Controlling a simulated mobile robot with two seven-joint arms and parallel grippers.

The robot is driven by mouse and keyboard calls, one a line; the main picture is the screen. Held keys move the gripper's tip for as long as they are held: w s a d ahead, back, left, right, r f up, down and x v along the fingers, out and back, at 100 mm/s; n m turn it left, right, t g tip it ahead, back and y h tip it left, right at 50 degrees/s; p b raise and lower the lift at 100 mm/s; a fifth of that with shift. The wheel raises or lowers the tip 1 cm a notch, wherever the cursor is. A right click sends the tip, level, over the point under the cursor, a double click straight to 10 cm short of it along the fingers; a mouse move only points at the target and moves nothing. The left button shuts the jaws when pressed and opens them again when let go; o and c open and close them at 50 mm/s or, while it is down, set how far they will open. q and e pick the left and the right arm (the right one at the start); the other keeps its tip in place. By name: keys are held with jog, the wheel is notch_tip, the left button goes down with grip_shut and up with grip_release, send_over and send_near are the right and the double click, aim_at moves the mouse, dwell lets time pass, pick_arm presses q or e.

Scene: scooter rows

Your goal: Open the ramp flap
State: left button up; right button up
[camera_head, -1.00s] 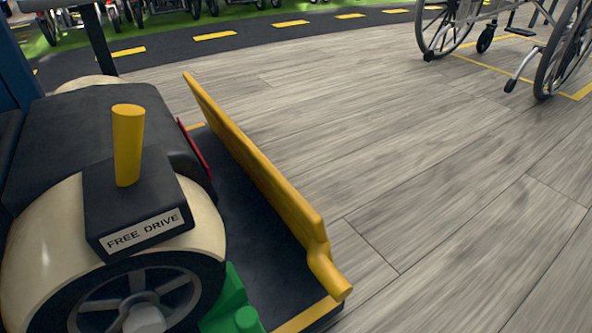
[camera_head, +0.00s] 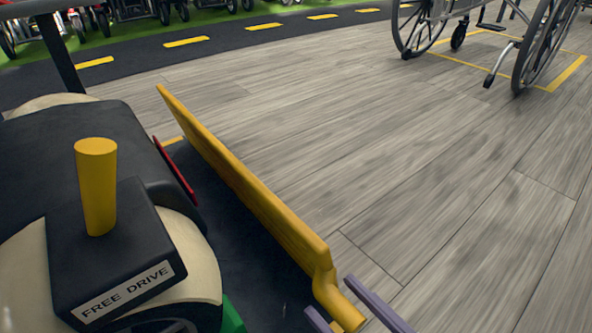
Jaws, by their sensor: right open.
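The yellow ramp flap (camera_head: 245,188) stands upright along the outer edge of the dark platform (camera_head: 240,265). Its near end bends into a short yellow handle (camera_head: 330,288) at the bottom of the view. My right gripper (camera_head: 332,297) shows only as two grey-purple fingers at the bottom edge. They are open, one on each side of the handle; I cannot tell whether either touches it. The rest of the gripper is out of frame. My left gripper is not in view.
A scooter with cream wheel covers fills the left, with a yellow "FREE DRIVE" lever (camera_head: 97,190). A wheelchair (camera_head: 460,30) stands at the back right in a yellow-marked bay. The wooden floor (camera_head: 420,160) right of the flap is clear.

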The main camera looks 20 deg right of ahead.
jog(key=shift+s+d, duration=0.1)
jog(key=shift+s, duration=0.2)
jog(key=shift+c, duration=0.2)
jog(key=shift+w, duration=0.2)
jog(key=c, duration=0.5)
grip_shut()
